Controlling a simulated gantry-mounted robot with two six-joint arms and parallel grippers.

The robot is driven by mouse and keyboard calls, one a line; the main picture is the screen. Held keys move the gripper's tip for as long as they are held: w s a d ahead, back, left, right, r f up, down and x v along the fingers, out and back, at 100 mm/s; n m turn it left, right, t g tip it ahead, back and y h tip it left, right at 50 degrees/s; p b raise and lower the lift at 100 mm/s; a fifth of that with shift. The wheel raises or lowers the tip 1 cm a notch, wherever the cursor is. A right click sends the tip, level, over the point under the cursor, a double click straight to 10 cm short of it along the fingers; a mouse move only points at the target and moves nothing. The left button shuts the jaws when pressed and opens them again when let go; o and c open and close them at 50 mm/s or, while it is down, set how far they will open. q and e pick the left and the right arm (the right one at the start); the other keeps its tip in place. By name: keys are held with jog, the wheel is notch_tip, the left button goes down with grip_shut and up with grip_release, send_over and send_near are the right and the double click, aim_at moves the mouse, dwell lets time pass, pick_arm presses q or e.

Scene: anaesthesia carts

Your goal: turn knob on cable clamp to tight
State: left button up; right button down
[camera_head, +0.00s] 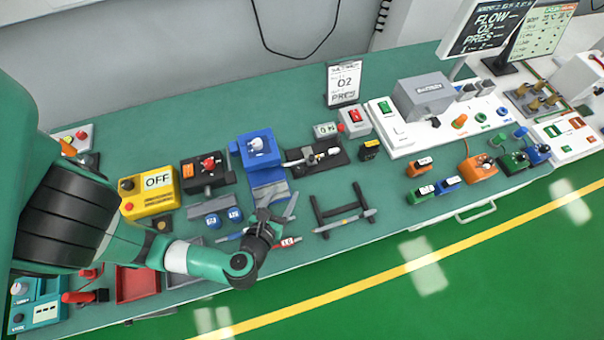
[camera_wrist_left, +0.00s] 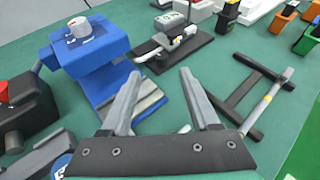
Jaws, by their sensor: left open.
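A blue block (camera_head: 258,152) with a pale round knob (camera_head: 256,143) on top stands near the middle of the bench; it looks like the cable clamp, though I cannot be sure. In the left wrist view the blue block (camera_wrist_left: 95,55) is at upper left, and its white knob (camera_wrist_left: 79,28) carries a red mark. The knob's exact setting is too small to read. My left gripper (camera_head: 278,210) is open and empty, in front of the block and apart from the knob. Its two fingers (camera_wrist_left: 160,85) point forward in the left wrist view. My right gripper is not in view.
A black board with a grey fixture (camera_head: 318,157) lies right of the blue block. A black frame stand (camera_head: 343,212) is right of my gripper. A yellow OFF box (camera_head: 150,192) and a black box with a red knob (camera_head: 207,171) are left.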

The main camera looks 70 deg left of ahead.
aim_at(300, 169)
pick_arm(q)
jog(key=shift+s+f+m, duration=0.35)
jog(key=shift+f+m, duration=0.15)
jog(key=shift+f, duration=0.1)
jog(key=shift+a+r+t, duration=0.1)
jog(key=shift+a+t, duration=0.1)
jog(key=shift+t, duration=0.1)
jog(key=shift+w, duration=0.35)
jog(key=b+x, duration=0.2)
jog(key=x, duration=0.9)
jog(key=shift+f, duration=0.2)
grip_shut()
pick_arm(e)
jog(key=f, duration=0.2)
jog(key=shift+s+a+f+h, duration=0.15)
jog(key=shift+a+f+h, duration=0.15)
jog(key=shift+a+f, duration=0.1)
